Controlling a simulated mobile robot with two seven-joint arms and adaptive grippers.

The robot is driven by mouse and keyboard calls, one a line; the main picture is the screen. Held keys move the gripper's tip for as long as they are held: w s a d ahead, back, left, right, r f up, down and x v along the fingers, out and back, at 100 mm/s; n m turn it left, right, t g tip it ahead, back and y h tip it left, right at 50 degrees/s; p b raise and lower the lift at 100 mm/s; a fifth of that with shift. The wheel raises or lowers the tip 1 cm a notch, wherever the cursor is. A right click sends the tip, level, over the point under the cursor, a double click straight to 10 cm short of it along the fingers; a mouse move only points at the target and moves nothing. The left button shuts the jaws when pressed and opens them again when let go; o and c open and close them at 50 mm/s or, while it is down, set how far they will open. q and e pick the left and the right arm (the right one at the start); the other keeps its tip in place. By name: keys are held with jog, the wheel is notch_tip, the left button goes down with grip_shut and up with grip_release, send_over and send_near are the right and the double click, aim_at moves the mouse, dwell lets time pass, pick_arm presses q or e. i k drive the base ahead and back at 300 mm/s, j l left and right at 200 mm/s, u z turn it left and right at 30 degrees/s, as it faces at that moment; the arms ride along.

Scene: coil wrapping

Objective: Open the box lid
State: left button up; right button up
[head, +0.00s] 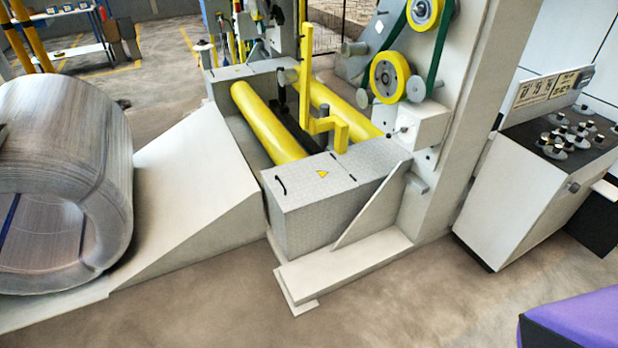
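A grey metal box (318,224) stands at the front end of the yellow rollers, in the middle of the head view. Its flat checker-plate lid (318,190) looks shut. The lid carries a small yellow warning triangle and a dark handle (280,186) near its left edge. Neither of my grippers is in view.
A large wire coil (105,150) lies at the left by a pale ramp (190,190). Yellow rollers (268,122) lie behind the box. A pale machine foot (345,265) juts out along its front. A control console (530,185) stands at the right.

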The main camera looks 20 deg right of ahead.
aim_at(299, 183)
jog(key=i+z, duration=0.2)
jog(key=i, duration=0.25)
jog(key=i+j+z, duration=0.2)
jog(key=i, duration=0.2)
jog(key=i+z, duration=0.2)
jog(key=i, duration=0.25)
jog(key=i+j+z, duration=0.2)
jog(key=i, duration=0.2)
